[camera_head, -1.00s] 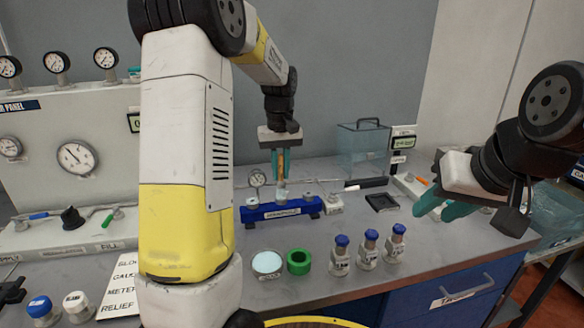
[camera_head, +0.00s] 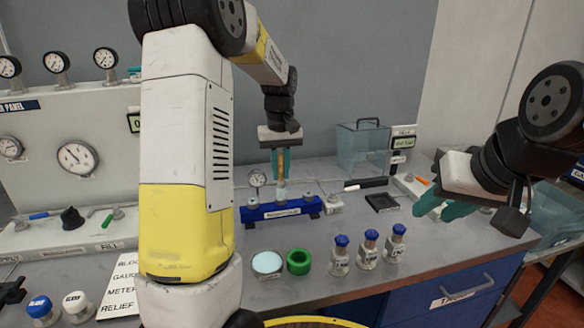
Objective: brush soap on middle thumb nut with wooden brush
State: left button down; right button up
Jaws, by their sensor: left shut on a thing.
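My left gripper (camera_head: 281,162) points down over the blue manifold block (camera_head: 288,212) and is shut on the wooden brush (camera_head: 281,166), which is held upright between its teal fingers. The brush's lower end is at the middle thumb nut (camera_head: 281,195) on the block. Contact is too small to tell for sure. Other fittings stand at the block's left and right. A round dish (camera_head: 267,262) with pale blue content, likely the soap, sits in front of the block. My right gripper (camera_head: 444,208) hangs at the right over the bench, teal fingers apart, with nothing seen between them.
Several blue-capped bottles (camera_head: 370,248) stand at the front right. A clear tank (camera_head: 362,148) and a black tray (camera_head: 382,202) are further back. A gauge panel (camera_head: 70,150) fills the left.

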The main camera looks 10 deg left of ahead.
aim_at(280, 155)
pick_arm(q)
jog(key=shift+w, duration=0.15)
jog(key=shift+w+a, duration=0.2)
jog(key=shift+w, duration=0.2)
jog(key=shift+s, duration=0.1)
jog(key=shift+s+d, duration=0.25)
jog(key=shift+s, duration=0.25)
jog(key=shift+r, duration=2.95)
jog(key=shift+f, duration=0.15)
jog(key=shift+w+a+f, duration=0.1)
jog(key=shift+w+f, duration=0.05)
jog(key=shift+f, duration=1)
jog(key=shift+w+a+f, duration=0.1)
jog(key=shift+w+f, duration=0.05)
jog(key=shift+f, duration=1)
